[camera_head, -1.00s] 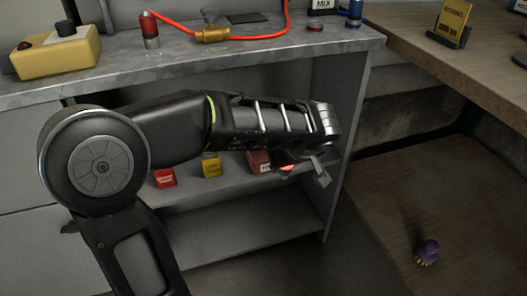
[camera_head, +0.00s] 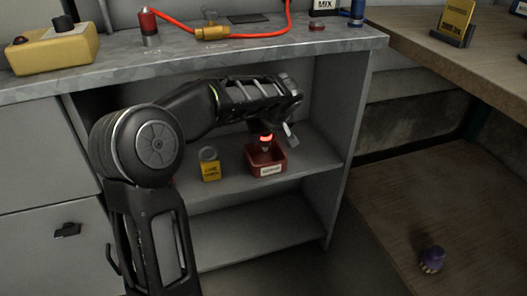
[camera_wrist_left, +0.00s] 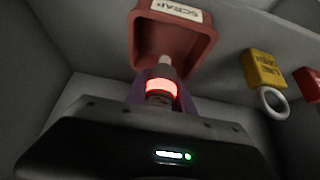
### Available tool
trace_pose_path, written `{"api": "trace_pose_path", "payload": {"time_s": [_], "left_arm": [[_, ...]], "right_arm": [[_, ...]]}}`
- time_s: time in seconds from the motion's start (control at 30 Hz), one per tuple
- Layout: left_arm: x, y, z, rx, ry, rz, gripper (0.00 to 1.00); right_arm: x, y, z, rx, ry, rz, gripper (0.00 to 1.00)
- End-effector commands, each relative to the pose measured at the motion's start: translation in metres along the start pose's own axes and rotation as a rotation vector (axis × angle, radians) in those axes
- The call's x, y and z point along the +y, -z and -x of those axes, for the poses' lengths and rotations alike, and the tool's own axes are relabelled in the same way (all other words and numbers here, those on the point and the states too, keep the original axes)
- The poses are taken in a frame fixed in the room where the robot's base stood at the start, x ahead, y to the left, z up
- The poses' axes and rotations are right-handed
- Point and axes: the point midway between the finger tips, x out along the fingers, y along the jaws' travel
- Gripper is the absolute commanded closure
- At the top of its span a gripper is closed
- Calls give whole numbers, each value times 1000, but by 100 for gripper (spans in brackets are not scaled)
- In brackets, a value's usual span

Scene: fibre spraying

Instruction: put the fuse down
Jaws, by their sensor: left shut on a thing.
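The fuse (camera_wrist_left: 160,89), a small cylinder with a glowing red band and a grey tip, is held in my left gripper (camera_wrist_left: 150,98). In the head view the fuse (camera_head: 267,138) hangs from my left gripper (camera_head: 266,130) over the red open bin (camera_head: 268,170) on the cabinet shelf. In the wrist view the bin (camera_wrist_left: 172,48) carries a label reading SCRAP, and the fuse tip shows against its opening. I cannot tell how far inside the bin the tip is. My right gripper is not in view.
A yellow labelled block (camera_head: 210,171) with a ring stands on the shelf (camera_head: 318,161), left of the bin. The grey counter (camera_head: 330,45) is above, with a red-topped cylinder (camera_head: 148,28) and an orange cable (camera_head: 262,35). The cabinet's right side wall is close.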

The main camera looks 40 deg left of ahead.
Motion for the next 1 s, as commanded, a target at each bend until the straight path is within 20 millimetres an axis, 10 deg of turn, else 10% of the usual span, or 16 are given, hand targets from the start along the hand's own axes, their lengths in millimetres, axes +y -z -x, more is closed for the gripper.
{"api": "trace_pose_path", "payload": {"time_s": [0.93,0.97,1.0], "left_arm": [[0,-28,-43,0,-1,0,100],[0,-27,-41,0,0,0,68],[0,-27,-41,0,0,0,65]], "right_arm": [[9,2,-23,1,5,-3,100],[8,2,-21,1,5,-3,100],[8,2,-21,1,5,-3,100]]}}
